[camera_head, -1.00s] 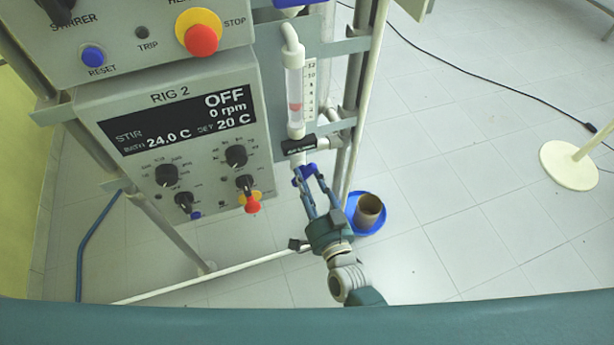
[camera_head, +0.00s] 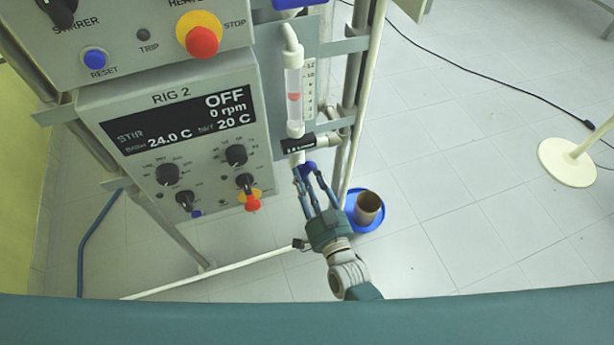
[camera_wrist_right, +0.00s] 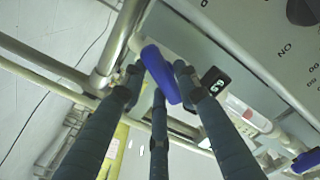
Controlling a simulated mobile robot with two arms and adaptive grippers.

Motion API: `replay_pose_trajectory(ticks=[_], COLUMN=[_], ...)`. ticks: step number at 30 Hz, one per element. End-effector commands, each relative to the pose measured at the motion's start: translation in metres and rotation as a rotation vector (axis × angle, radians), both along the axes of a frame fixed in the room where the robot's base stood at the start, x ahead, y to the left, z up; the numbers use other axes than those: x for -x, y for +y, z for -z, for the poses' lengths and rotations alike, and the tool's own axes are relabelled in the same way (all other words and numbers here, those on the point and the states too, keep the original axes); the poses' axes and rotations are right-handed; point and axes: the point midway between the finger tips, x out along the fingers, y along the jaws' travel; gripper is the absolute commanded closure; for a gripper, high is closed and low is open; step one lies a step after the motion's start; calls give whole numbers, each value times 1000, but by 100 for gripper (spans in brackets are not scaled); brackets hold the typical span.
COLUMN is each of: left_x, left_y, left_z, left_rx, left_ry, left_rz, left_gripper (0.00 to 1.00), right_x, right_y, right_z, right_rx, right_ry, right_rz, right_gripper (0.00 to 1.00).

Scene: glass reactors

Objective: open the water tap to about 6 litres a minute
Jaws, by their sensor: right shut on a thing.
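The water tap's blue handle (camera_head: 308,168) sits below the clear flow tube (camera_head: 294,82) on the rig. My right gripper (camera_head: 309,174) is shut on this handle from below. In the right wrist view the blue handle (camera_wrist_right: 160,76) lies between my fingers (camera_wrist_right: 158,82). The red float (camera_head: 294,97) stands around the middle of the tube, beside a printed scale (camera_head: 310,85); 12 and 10 are above it, the lower numbers are too small to read surely. A small black display (camera_head: 299,143) below the tube is unreadable in the head view. My left gripper is out of view.
The RIG 2 control box (camera_head: 175,140) with its knobs stands left of the tap. A metal post (camera_head: 352,95) is close on the right. A blue dish (camera_head: 376,219) with a brown cup (camera_head: 367,207) is on the floor.

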Motion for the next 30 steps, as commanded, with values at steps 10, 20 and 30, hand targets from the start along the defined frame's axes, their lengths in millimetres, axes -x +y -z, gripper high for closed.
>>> replay_pose_trajectory(ticks=[10, 20, 30], left_x=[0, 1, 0], left_y=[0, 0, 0], left_z=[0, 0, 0], left_rx=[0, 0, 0], left_ry=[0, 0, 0], left_rz=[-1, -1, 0], left_gripper=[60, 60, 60], right_x=[1, 35, 99], right_y=[-1, -12, -33], right_z=[2, 3, 3], right_rx=[1, 1, 2], right_ry=[5, 8, 8], right_rz=[1, -1, 0], right_gripper=[54, 54, 54])
